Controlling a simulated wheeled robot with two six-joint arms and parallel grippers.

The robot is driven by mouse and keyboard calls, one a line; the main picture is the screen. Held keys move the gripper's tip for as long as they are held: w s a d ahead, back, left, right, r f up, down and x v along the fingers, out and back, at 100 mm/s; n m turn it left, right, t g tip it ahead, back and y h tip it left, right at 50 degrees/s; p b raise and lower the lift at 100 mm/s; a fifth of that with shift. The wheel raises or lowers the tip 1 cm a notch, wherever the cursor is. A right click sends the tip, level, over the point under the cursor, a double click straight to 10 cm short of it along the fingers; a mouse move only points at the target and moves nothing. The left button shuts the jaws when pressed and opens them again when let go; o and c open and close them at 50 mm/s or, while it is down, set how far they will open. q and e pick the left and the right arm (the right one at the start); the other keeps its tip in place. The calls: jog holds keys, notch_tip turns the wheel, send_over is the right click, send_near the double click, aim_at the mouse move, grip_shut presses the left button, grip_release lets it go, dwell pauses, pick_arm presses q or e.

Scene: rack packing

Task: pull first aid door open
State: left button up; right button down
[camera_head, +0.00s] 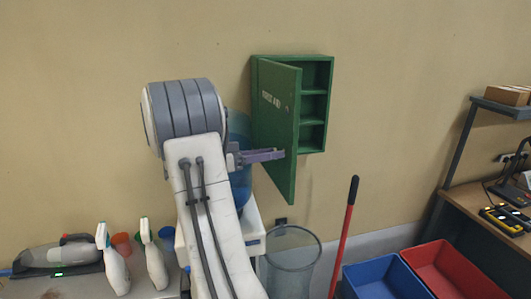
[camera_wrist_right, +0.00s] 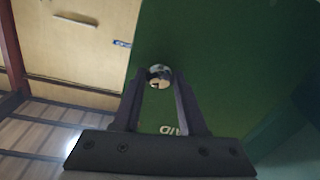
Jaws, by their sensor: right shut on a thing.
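The green first aid cabinet (camera_head: 318,72) hangs on the wall with its door (camera_head: 276,125) swung well open, showing shelves inside. The door has white lettering and also fills much of the right wrist view (camera_wrist_right: 240,60). My right gripper (camera_head: 278,155) reaches the door from the left in the head view. In the right wrist view its fingers (camera_wrist_right: 159,82) are closed around a small round shiny door knob (camera_wrist_right: 159,75). The knob is hidden in the head view. My left gripper is not in view.
A blue water bottle (camera_head: 238,125) stands behind my right arm. Spray bottles (camera_head: 154,258) stand at lower left. A wire bin (camera_head: 291,262), a red pole (camera_head: 343,235), a blue crate (camera_head: 345,284) and a red crate (camera_head: 408,261) are below the cabinet and to its right.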

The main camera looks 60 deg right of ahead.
jog(key=shift+r, duration=0.15)
jog(key=shift+c, duration=2.2)
grip_release()
jog(key=b+v, duration=0.4)
jog(key=v, duration=0.6)
jog(key=shift+w+a, duration=0.15)
jog(key=shift+a, duration=0.05)
